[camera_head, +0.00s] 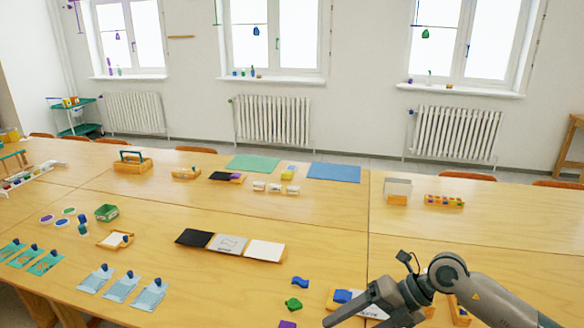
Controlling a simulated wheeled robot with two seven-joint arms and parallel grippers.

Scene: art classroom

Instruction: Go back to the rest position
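My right arm (447,277) comes in from the lower right, over the near part of the wooden table (330,255). Its gripper (350,306) points down and to the left at the bottom edge of the picture. One finger shows clearly; the rest is cut off or hidden, so I cannot tell whether it is open or shut. A white-and-wood tray with a blue piece (343,296) lies beside and partly behind the gripper. My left gripper is not in view.
A green piece (293,304), a blue piece (300,282) and a purple piece (287,324) lie left of the gripper. A tray with black, grey and white panels (228,244) lies farther back. The table right of it is largely clear. Radiators (272,119) line the wall.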

